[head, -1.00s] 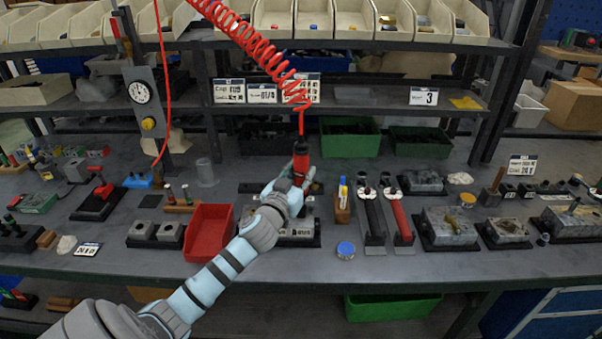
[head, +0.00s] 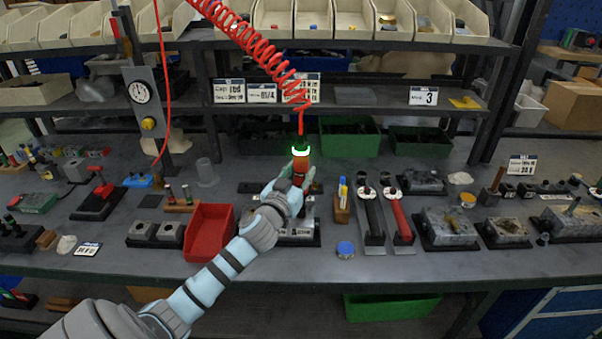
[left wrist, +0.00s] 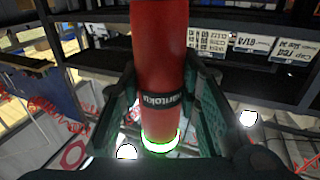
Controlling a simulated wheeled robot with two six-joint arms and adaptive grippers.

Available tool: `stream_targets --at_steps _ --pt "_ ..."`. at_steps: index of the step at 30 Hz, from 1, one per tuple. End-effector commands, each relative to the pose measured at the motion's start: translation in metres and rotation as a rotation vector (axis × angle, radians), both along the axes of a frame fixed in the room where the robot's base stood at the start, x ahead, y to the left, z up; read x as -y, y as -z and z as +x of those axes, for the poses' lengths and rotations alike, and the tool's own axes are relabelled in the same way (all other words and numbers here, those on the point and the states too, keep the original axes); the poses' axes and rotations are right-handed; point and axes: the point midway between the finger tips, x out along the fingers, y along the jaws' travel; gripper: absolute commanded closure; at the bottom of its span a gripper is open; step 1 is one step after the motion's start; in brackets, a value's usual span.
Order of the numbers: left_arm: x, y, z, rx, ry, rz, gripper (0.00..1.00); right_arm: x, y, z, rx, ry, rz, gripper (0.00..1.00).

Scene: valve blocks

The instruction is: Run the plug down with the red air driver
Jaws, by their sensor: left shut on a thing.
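The red air driver (head: 301,165) stands upright in the middle of the bench, hanging from a coiled red hose (head: 262,58). A green ring glows at its top. My left gripper (head: 297,182) is shut around the driver's body. In the left wrist view the driver (left wrist: 160,60) is a red cylinder with a black band, between both fingers (left wrist: 160,105), with the glowing ring (left wrist: 160,142) at its end. Below the gripper stands a metal valve block (head: 298,228) on a dark base. The driver's lower tip and the plug are hidden behind my gripper. My right gripper is not in view.
A red tray (head: 208,232) lies left of my arm. A wooden holder with markers (head: 342,205) and two long-handled tools (head: 385,215) stand close on the right. Green bins (head: 350,138) are behind.

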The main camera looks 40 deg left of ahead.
Motion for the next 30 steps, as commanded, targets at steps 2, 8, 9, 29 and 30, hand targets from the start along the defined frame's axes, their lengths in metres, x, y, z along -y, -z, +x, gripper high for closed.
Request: stream_targets --at_steps 2,8,9,29,30 --pt "0.0 0.002 0.0 -0.003 -0.001 -0.002 1.0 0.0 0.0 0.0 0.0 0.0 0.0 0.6" --pt "0.0 -0.005 0.0 -0.003 -0.001 -0.002 1.0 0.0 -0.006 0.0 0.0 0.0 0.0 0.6" --pt "0.0 -0.007 0.0 -0.002 -0.001 -0.002 1.0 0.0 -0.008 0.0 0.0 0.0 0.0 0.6" --pt "0.0 -0.081 0.0 0.003 0.002 0.002 1.0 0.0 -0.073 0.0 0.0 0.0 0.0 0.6" --pt "0.0 -0.082 0.0 0.003 0.002 0.002 1.0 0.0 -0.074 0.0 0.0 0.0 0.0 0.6"
